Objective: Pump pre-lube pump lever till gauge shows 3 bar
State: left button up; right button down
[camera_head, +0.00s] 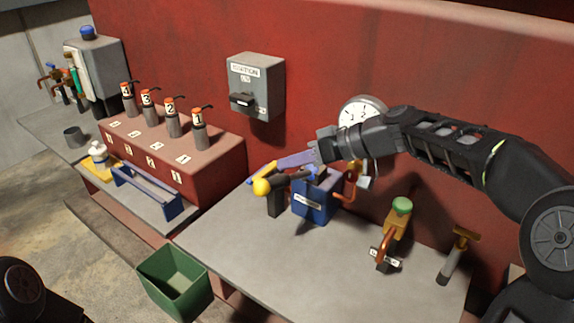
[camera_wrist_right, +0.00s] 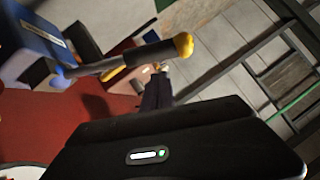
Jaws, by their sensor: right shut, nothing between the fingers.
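The blue pre-lube pump (camera_head: 314,207) stands on the bench. Its dark lever (camera_head: 284,183) points left, roughly level, and ends in a yellow knob (camera_head: 262,187). In the right wrist view the lever (camera_wrist_right: 128,60) and knob (camera_wrist_right: 183,45) lie just beyond my fingers. My right gripper (camera_head: 265,170) is shut and empty, close above or behind the lever; I cannot tell whether it touches. The white round gauge (camera_head: 357,109) is on the red wall, partly hidden by my right arm; its needle is too small to read. My left gripper is not in view.
A grey ignition box (camera_head: 256,84) hangs on the wall. A green bin (camera_head: 174,280) stands in front. The front of the bench is clear.

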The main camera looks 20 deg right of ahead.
jog(key=shift+s+a+f, duration=0.1)
jog(key=shift+a+f, duration=0.15)
jog(key=shift+f, duration=0.2)
jog(key=shift+s+a+f, duration=0.1)
jog(key=shift+a+f, duration=0.1)
jog(key=shift+f, duration=0.25)
